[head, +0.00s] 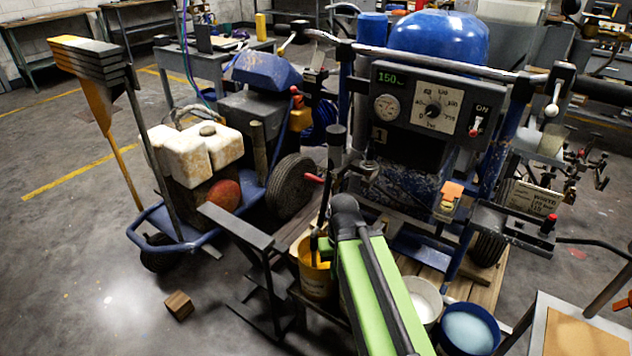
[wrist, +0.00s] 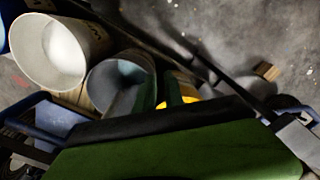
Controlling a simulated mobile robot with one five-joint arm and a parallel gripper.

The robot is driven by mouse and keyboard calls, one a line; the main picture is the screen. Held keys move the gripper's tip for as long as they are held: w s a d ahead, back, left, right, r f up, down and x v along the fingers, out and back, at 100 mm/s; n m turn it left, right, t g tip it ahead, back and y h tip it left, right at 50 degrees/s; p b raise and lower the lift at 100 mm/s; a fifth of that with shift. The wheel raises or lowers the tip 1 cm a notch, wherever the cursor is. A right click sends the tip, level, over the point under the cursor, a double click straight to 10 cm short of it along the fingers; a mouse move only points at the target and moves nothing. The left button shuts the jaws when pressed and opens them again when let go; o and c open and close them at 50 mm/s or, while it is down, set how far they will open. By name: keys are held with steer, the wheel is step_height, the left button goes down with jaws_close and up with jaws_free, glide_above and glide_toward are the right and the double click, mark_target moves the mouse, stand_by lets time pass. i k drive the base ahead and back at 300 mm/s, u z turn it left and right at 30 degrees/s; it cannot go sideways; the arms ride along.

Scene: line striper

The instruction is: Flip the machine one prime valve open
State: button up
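Machine one is the blue striper with the control panel (head: 432,105) marked "1", showing 150, a pressure gauge, a dial and an ON switch. I cannot tell for certain which part is the prime valve. A small orange-and-yellow part (head: 449,197) sits low at the front right of the machine. A red-tipped handle (head: 313,178) sticks out by the wheel on the left. My green arm reaches up from the bottom, and its dark end (head: 345,208) is in front of the machine, left of the panel.
A yellow bucket (head: 315,275) stands below my arm's end. A white bucket (head: 422,298) and a blue bucket (head: 468,328) stand to its right. A dark metal stand (head: 262,265) is on the left. A wooden block (head: 179,305) lies on the otherwise open floor at left.

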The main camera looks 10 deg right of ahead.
mark_target(313, 178)
steer(key=u, duration=0.35)
steer(key=k, duration=1.75)
steer(key=u, duration=0.55)
steer(key=i, duration=1.95)
steer(key=u, duration=0.6)
